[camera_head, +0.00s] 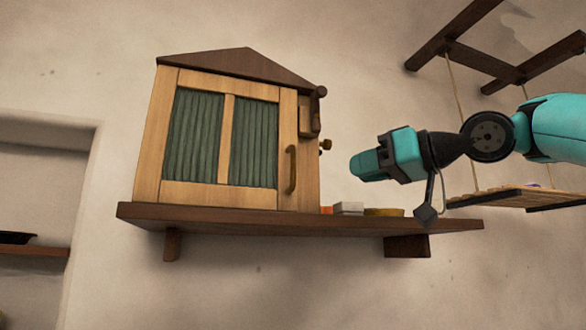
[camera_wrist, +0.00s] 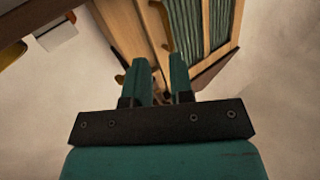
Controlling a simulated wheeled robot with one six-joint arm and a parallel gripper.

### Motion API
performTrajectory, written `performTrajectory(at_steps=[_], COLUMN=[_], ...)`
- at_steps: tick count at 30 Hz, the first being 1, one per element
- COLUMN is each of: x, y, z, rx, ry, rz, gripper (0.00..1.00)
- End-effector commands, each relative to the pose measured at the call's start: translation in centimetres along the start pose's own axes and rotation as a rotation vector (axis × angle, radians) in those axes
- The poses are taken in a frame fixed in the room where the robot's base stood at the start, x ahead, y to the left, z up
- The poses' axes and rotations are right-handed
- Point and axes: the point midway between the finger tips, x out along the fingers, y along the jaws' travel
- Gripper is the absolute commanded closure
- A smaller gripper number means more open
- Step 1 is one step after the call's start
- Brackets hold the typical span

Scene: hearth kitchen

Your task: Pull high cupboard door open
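The high cupboard (camera_head: 165,140) is a wooden cabinet with a dark peaked top, standing on a brown wall shelf. Its door (camera_head: 228,140) has green curtained panes and looks closed. A curved brass handle (camera_head: 291,169) is upright on the door's right side. In the wrist view the handle (camera_wrist: 165,28) shows beyond the fingertips, near the top. My gripper (camera_head: 354,167) is to the right of the cupboard, clear of the handle. In the wrist view the two teal fingers (camera_wrist: 158,65) are apart with nothing between them.
A brass knob (camera_head: 326,144) sticks out from the cupboard's right side. On the wall shelf (camera_head: 250,219) are a white box (camera_head: 348,208), an orange item (camera_head: 326,210) and a yellow dish (camera_head: 384,212). A hanging wooden shelf (camera_head: 520,198) is at the right.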

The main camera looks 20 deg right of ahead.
Motion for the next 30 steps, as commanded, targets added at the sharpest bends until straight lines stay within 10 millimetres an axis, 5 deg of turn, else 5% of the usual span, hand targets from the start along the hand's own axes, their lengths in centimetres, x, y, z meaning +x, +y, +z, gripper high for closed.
performTrajectory(at_steps=[5, 11, 30], x=[-2.2, -0.9, 11.5], y=[-0.4, -0.8, -1.0], z=[-2.8, -3.3, -4.0], rx=[-0.072, -0.08, -0.078], ry=[0.05, 0.055, 0.05], rz=[-0.004, -0.014, -0.014], gripper=[0.78, 0.78, 0.78])
